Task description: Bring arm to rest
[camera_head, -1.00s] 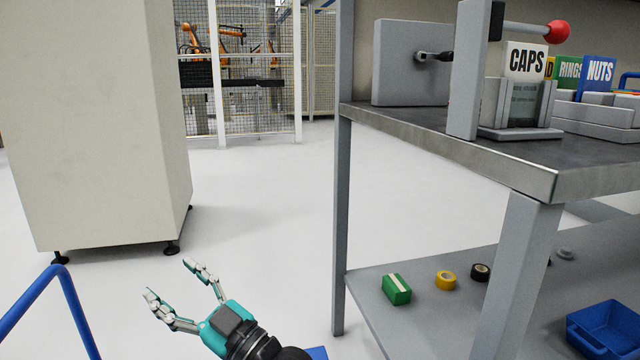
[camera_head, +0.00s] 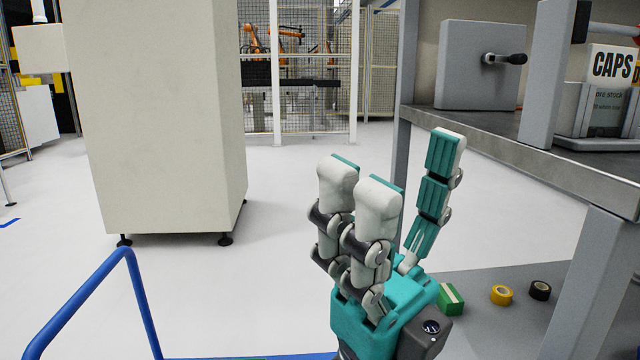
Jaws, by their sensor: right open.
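My right gripper (camera_head: 402,165) stands upright in the lower middle of the head view, teal and pale grey with jointed fingers. Its fingers point up and are spread apart, with nothing between them. It is in front of the workbench's left post and hides part of the lower shelf. It appears apart from the bench, though the exact gap cannot be told. My left gripper is not in view.
The workbench (camera_head: 600,175) stands at the right. Its lower shelf (camera_head: 500,330) holds a green box (camera_head: 450,300), yellow tape (camera_head: 501,295) and black tape (camera_head: 540,290). A tall beige cabinet (camera_head: 150,120) stands left of centre. A blue rail (camera_head: 135,280) is at lower left. Open floor lies between.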

